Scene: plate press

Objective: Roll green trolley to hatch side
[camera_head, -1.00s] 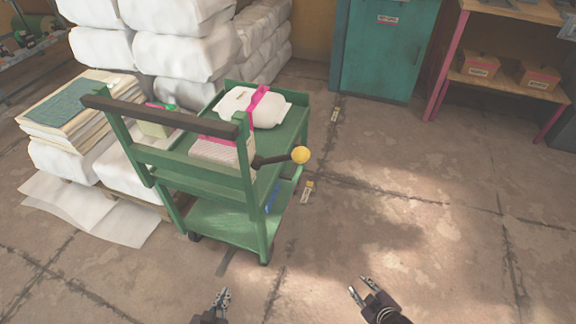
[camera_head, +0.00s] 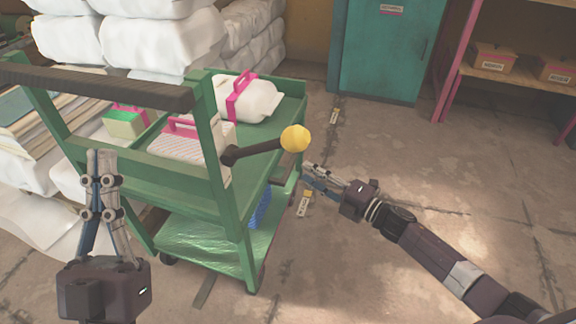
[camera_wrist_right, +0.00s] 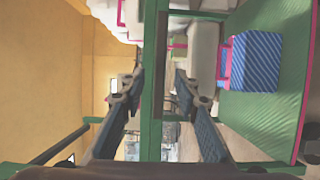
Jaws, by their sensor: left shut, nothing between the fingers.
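The green trolley (camera_head: 225,235) stands at left centre in the head view, with a dark handle bar (camera_head: 100,88) across its near end. A lever with a yellow knob (camera_head: 295,138) sticks out to its right. My left gripper (camera_head: 100,153) is shut and empty, pointing up in front of the trolley's near left part. My right gripper (camera_head: 306,176) is open beside the trolley's right side, below the knob. In the right wrist view a green bar (camera_wrist_right: 151,100) shows between its spread fingers (camera_wrist_right: 158,76); I cannot tell how deep it lies.
The trolley carries a white bundle with a pink strap (camera_head: 245,100), a striped box (camera_head: 190,140) and a green-topped box (camera_head: 125,121). A blue box (camera_wrist_right: 255,60) sits on a green shelf. White sacks (camera_head: 165,48) crowd the left. A teal cabinet (camera_head: 385,50) stands behind; floor at right is clear.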

